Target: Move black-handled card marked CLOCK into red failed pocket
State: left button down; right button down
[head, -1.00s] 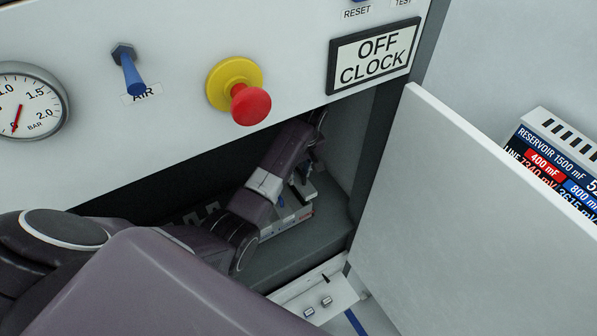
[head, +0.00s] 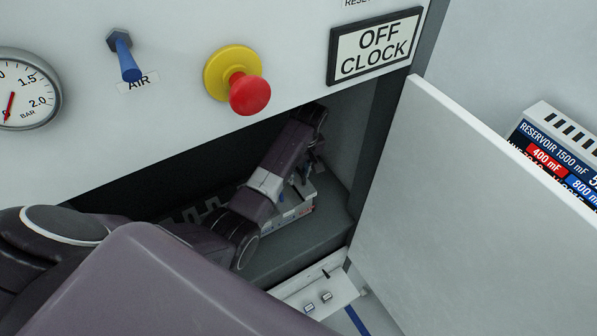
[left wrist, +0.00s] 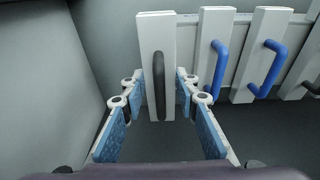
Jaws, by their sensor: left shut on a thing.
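In the left wrist view, the black-handled card (left wrist: 142,95) stands upright as a pale narrow plate with a dark vertical handle. My left gripper (left wrist: 157,88) is shut on this card, with one blue-padded finger on each side. No CLOCK marking is legible on the card. In the head view, my left arm reaches into the dark opening, and its gripper is mostly hidden there. The red failed pocket cannot be made out in either view. My right gripper is not in view.
Cards with blue handles (left wrist: 219,66) stand close to the right of the held card. The bay has a grey wall (left wrist: 45,75) on the left. In the head view, a white panel (head: 440,200) bounds the opening on the right, and an OFF CLOCK sign (head: 373,47) is above.

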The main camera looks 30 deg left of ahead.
aim_at(299, 177)
pick_arm(q)
jog(key=shift+f+b, duration=0.55)
jog(key=shift+f, duration=0.95)
jog(key=c, duration=1.4)
grip_release()
jog(key=r, duration=0.4)
jog(key=d+r, duration=0.1)
jog(key=r, duration=0.3)
jog(key=s+r, duration=0.1)
jog(key=r, duration=0.2)
jog(key=shift+d+r, duration=0.35)
jog(key=shift+r, duration=0.05)
jog(key=shift+s+f, duration=0.1)
